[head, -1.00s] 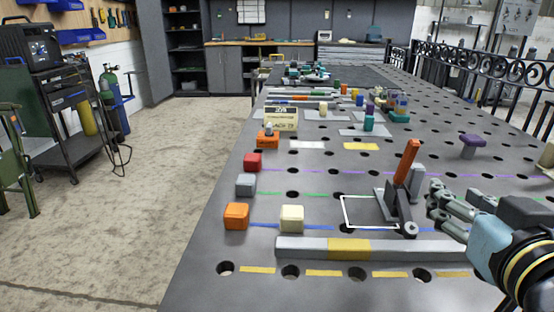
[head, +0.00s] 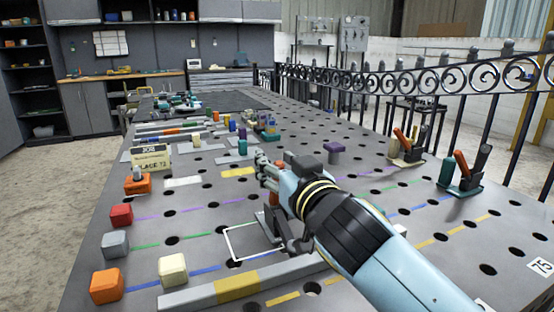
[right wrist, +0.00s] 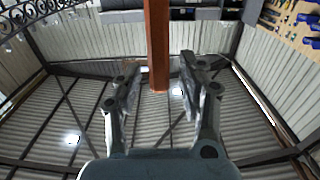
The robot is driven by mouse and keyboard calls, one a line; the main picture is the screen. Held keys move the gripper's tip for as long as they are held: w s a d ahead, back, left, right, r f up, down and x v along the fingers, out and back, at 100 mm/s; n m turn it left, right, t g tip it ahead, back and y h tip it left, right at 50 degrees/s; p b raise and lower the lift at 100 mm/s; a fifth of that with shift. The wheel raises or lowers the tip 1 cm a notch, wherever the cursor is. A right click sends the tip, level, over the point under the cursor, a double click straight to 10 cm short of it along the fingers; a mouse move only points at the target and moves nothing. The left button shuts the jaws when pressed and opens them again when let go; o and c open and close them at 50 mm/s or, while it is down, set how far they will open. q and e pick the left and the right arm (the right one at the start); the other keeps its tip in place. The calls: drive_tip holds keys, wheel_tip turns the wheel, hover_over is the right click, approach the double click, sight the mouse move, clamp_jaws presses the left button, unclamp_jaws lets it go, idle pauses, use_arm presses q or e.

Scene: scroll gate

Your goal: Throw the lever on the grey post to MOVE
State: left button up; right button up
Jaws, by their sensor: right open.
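The lever is an orange handle on a grey clamp-like post (head: 274,222), which stands at the right side of a white outlined square on the table. In the head view my right gripper (head: 266,170) and forearm cover most of the handle. In the right wrist view the orange handle (right wrist: 158,45) comes down from the top edge, and its end lies between the two open fingers (right wrist: 160,80). A gap shows on each side, and I cannot tell whether either finger touches it. No MOVE marking is readable. My left gripper is not in view.
Other levers stand at the right: a tan-based one (head: 406,150) and a green-based one (head: 462,178). A long grey bar with a yellow band (head: 238,288) lies in front. Orange (head: 107,286), cream (head: 172,270), grey and red blocks sit left. A scrolled iron fence runs behind.

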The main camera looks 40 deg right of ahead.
drive_tip(key=shift+w, duration=0.2)
drive_tip(key=shift+c, duration=0.5)
clamp_jaws()
